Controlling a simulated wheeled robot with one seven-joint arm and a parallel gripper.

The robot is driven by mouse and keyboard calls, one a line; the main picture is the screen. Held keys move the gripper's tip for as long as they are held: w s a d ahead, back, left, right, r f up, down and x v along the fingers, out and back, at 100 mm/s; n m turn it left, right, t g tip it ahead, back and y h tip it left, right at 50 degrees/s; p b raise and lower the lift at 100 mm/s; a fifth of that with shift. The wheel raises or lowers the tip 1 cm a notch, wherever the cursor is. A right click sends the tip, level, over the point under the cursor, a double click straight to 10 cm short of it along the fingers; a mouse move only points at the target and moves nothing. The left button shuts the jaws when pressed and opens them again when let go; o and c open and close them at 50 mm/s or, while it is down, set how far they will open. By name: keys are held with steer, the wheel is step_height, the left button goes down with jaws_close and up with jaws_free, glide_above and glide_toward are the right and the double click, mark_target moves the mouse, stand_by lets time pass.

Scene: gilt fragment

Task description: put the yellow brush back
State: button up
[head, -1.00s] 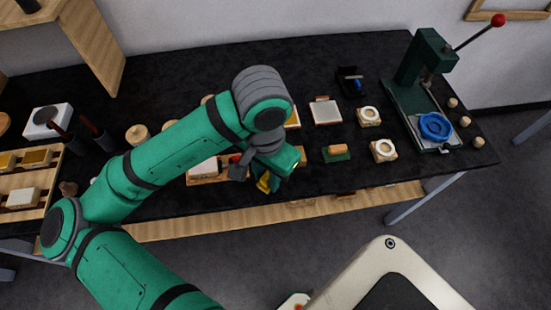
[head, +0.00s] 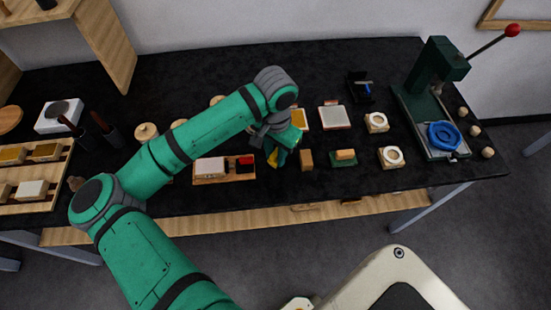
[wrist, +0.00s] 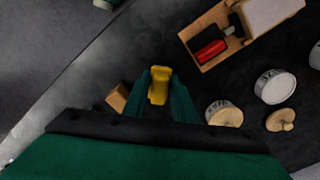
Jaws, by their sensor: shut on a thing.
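My gripper (head: 279,146) is shut on the yellow brush (head: 281,157), to the right of the small wooden tray in the head view. In the wrist view the yellow brush (wrist: 159,86) sits between my two fingertips (wrist: 160,82). Only a short yellow part of it shows; the rest is hidden by the gripper or too small to tell. I cannot tell how high it is above the black table.
The wooden tray (head: 208,180) holds a pale block and a red item. A small brown block (head: 306,160) stands just right of my gripper. Farther right are a green pad (head: 343,163), white rings on blocks and a green press (head: 433,68). Bare table lies in front.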

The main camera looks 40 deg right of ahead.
mark_target(276, 161)
steer(key=shift+f, duration=1.35)
steer(key=o, duration=1)
steer(key=shift+f, duration=0.15)
step_height(276, 161, up, 12)
steer(key=shift+r, duration=0.2)
